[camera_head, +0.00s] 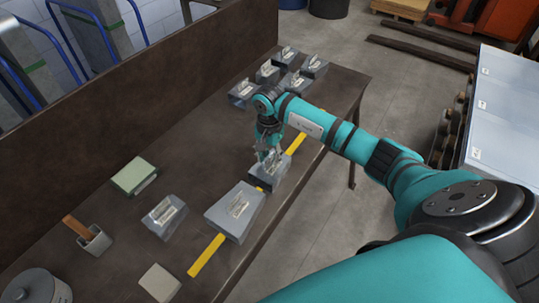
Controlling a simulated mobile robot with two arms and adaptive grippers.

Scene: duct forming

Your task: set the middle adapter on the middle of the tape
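A yellow tape (206,256) runs along the front part of the brown table. A grey adapter (266,178) with a pale label is at the tape's middle stretch, over the tape or just above it. My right gripper (268,156) points down at this adapter's top, with its fingers at the handle. The fingers are too small to tell whether they are closed on it. A larger grey piece (236,210) lies across the tape nearer the camera, close to the adapter. My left gripper is not in view.
Several similar grey pieces (268,70) stand at the table's far end. A panel (150,95) closes the table's back.

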